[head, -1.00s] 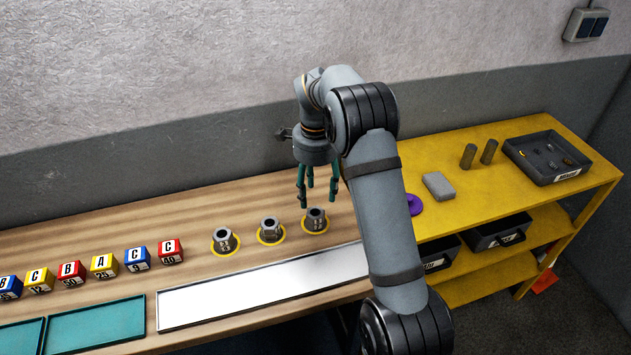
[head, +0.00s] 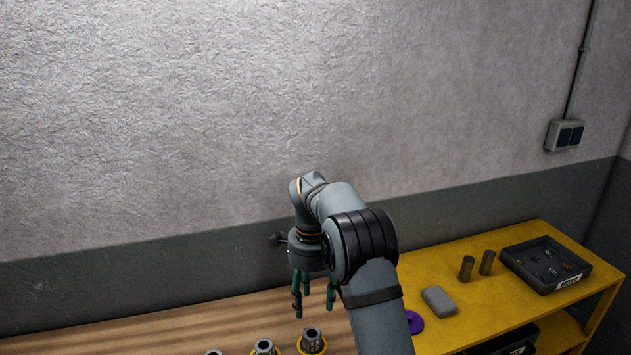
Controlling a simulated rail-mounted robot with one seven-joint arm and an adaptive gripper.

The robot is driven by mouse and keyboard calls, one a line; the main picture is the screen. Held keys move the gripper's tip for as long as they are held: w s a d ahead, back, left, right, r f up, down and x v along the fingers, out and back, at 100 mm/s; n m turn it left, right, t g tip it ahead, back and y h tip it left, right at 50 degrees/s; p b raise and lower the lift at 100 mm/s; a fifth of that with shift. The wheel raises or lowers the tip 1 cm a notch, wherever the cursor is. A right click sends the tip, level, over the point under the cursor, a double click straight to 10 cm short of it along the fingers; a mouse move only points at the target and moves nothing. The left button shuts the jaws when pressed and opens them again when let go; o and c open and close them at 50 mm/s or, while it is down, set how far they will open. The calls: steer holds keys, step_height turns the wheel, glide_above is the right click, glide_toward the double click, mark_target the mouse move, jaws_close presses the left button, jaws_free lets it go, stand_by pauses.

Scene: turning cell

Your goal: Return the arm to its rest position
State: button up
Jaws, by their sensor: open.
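My gripper (head: 314,298) hangs fingers-down above the back of the wooden bench, with its teal fingers spread open and nothing between them. My arm (head: 368,265) rises from the lower edge and bends over at the top. Below the gripper, a grey metal part (head: 312,339) stands on a yellow ring mark, apart from the fingers. A second grey part (head: 264,347) stands to its left, and a third (head: 213,352) barely shows at the lower edge.
The wooden bench (head: 150,335) has clear room at the back left. The yellow shelf (head: 480,305) at right holds a dark tray (head: 545,265) with small pieces, two grey cylinders (head: 466,268), a grey block (head: 438,301) and a purple disc (head: 414,322). The wall (head: 150,130) stands close behind.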

mark_target(312, 333)
step_height(312, 333, down, 11)
steer(key=shift+s+f+p, duration=0.1)
steer(key=shift+f+p, duration=0.1)
steer(key=shift+p, duration=0.85)
steer(key=shift+r, duration=0.2)
steer(key=shift+r+b, duration=0.6)
steer(key=shift+r, duration=0.6)
